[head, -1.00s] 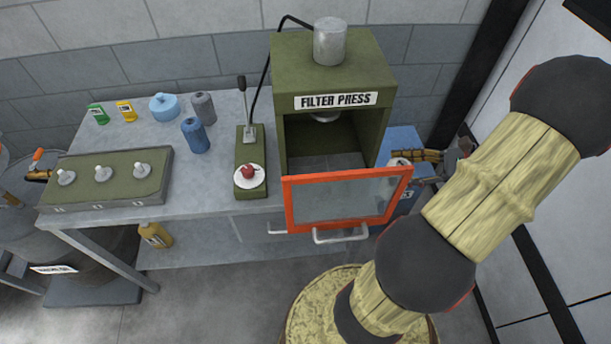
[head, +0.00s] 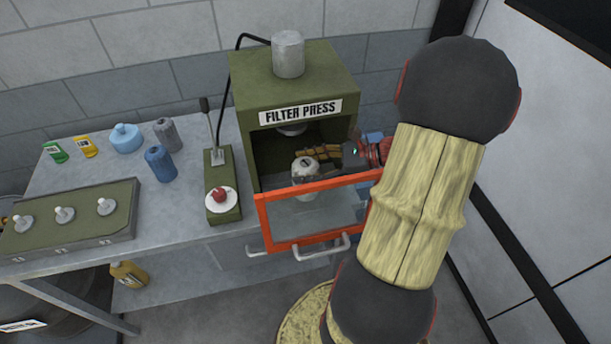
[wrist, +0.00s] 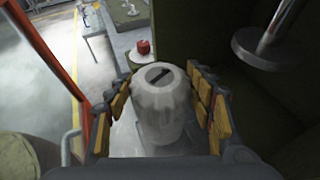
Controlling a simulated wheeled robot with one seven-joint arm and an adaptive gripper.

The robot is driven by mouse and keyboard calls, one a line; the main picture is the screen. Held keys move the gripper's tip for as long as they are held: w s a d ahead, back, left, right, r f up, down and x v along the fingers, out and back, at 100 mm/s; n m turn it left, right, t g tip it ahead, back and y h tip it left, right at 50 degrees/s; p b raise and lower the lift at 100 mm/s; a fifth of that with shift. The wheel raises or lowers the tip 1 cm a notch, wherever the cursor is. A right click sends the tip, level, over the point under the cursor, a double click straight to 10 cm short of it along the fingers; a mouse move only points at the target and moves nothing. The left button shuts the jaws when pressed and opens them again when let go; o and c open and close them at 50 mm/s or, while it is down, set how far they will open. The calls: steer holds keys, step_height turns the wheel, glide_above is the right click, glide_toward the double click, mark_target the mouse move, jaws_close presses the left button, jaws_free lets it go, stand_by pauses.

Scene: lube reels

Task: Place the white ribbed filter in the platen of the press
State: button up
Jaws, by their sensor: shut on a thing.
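The white ribbed filter (wrist: 160,108) sits between the two padded fingers of my gripper (wrist: 162,110) in the wrist view, with a dark mark on its top. My gripper (head: 318,158) is shut on it. In the head view the filter (head: 304,168) is upright at the open front of the green filter press (head: 302,84), behind the glass of its orange-framed door (head: 262,222). The round ram (wrist: 262,45) hangs above and to the right in the wrist view. The platen under the filter is mostly hidden, and I cannot tell whether the filter touches it.
The orange door frame stands close to my gripper, at the left in the wrist view (wrist: 55,50). A lever box with a red button (head: 221,197) is left of the press.

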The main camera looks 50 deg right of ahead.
steer(key=shift+f+b, duration=0.6)
steer(key=shift+f, duration=1.15)
steer(key=shift+f, duration=0.1)
steer(key=o, duration=1.7)
steer(key=shift+o, duration=0.2)
steer(key=shift+d, duration=0.1)
steer(key=p+v, duration=0.2)
steer(key=v, duration=1)
steer(key=shift+p, duration=0.35)
